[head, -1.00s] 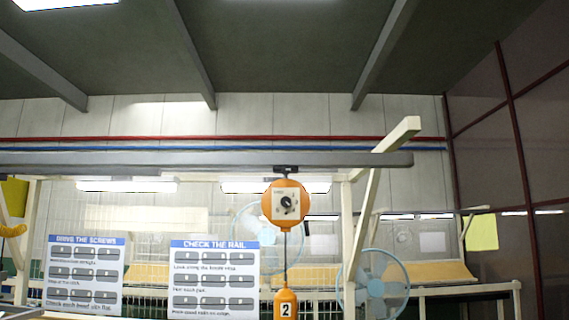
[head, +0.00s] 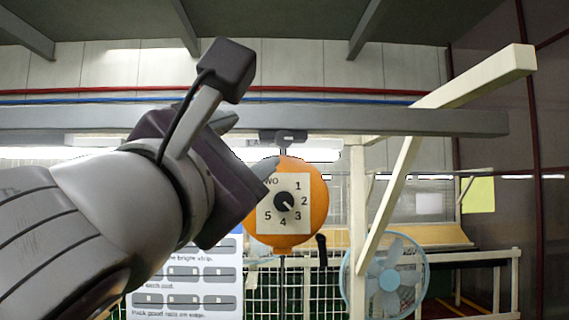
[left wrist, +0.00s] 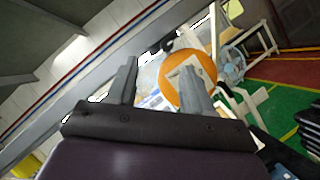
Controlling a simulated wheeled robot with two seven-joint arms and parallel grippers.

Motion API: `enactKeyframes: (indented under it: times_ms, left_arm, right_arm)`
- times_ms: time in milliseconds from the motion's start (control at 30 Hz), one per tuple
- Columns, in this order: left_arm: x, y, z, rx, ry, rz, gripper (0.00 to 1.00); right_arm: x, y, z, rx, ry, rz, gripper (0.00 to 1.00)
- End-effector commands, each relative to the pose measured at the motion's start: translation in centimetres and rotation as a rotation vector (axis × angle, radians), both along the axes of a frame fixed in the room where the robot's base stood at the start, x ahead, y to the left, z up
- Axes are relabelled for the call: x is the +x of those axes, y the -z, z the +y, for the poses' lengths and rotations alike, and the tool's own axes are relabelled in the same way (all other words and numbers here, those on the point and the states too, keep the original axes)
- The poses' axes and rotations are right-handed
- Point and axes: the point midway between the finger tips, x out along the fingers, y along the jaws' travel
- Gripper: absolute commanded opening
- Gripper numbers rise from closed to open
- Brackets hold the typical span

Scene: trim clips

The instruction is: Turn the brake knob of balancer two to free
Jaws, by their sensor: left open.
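The orange balancer (head: 316,205) hangs from the grey overhead rail. The round black knob (head: 284,201) at the plate's middle has a pale mark pointing to the lower right, about toward 3. A black upright handle (head: 321,250) shows at the balancer's lower right; I cannot read any brake marking. My left gripper (head: 248,145) is open and empty at the balancer's upper left, hiding part of it. In the left wrist view the orange balancer (left wrist: 178,72) shows between and behind the fingers (left wrist: 160,78). My right gripper is out of view.
The grey rail (head: 440,121) runs just above the balancer. A pale wooden post and brace (head: 385,200) stand close on the right. A blue fan (head: 388,278) and a wire mesh are behind. A sign board (head: 190,300) is partly hidden by my left arm.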

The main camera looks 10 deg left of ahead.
Motion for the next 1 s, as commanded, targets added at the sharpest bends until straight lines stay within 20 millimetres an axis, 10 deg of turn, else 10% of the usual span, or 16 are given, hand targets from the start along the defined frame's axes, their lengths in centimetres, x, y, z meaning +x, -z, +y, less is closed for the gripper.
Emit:
enactKeyframes:
  times_ms: [267,700,1000]
  left_arm:
    - [2.3,0.8,0.6,-0.05,-0.023,0.098,0.51]
    - [11.9,-1.5,0.2,-0.05,-0.017,0.095,0.51]
    - [12.9,-1.5,0.2,-0.048,-0.016,0.094,0.51]
  right_arm:
    - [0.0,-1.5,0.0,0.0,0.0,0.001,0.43]
    - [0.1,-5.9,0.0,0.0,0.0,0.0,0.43]
    - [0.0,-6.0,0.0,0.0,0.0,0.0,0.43]
